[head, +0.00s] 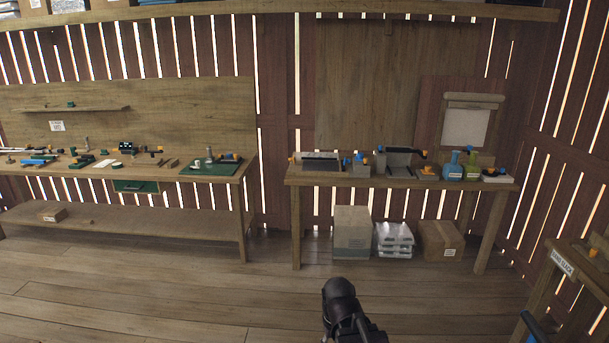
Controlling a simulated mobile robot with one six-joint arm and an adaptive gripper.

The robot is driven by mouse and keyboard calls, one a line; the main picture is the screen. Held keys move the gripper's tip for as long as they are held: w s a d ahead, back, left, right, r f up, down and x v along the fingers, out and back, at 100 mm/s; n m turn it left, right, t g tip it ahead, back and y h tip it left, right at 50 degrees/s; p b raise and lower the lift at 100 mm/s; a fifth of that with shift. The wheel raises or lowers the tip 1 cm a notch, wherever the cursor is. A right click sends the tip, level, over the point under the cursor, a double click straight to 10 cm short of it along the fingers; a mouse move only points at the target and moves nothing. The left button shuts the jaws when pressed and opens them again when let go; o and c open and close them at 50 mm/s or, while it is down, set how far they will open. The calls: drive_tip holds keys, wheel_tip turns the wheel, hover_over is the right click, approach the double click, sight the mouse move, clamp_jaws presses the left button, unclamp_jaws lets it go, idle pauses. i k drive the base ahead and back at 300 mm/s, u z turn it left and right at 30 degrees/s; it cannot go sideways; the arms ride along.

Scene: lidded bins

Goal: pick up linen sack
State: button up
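I cannot make out a linen sack anywhere in the head view. A dark part of my own arm rises at the bottom centre, in front of the floor. My gripper's fingers do not show. The right-hand workbench (296,181) carries bottles, bins and small tools, but none of them looks clearly like a sack.
A long left bench (243,218) holds tools. Another wooden table (548,275) is at the right edge. The plank floor between is clear.

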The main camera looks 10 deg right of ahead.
sight(452, 171)
drive_tip(key=z, duration=0.15)
drive_tip(key=i, duration=1.55)
drive_tip(key=z, duration=0.4)
drive_tip(key=i, duration=0.75)
drive_tip(key=z, duration=0.45)
drive_tip(key=i, duration=0.8)
drive_tip(key=z, duration=0.4)
drive_tip(key=i, duration=0.8)
drive_tip(key=z, duration=0.25)
